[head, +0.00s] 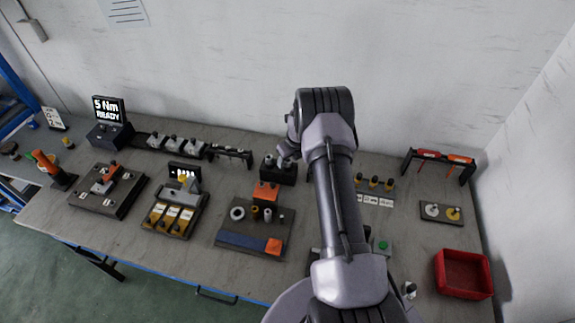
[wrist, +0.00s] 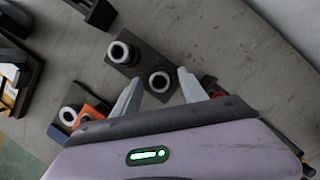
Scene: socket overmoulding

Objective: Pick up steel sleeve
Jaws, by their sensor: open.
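In the wrist view, two round parts with pale rims and dark centres stand on a dark block (wrist: 139,62). The near round part (wrist: 160,82) sits between my fingertips in the picture, and the far round part (wrist: 122,53) is to its upper left. I cannot tell for sure which is the steel sleeve. My gripper (wrist: 160,77) is open, with nothing held; a finger shows on each side of the near part. In the head view, my gripper (head: 287,157) is just above or at the dark block (head: 279,175), partly hiding its top.
A dark plate (head: 226,232) with a grey ring (head: 237,213) and other small round parts lies in front of the block. A rack (head: 232,153) stands left of it. A red bin (head: 463,274) is at the right. Bare bench lies between fixtures.

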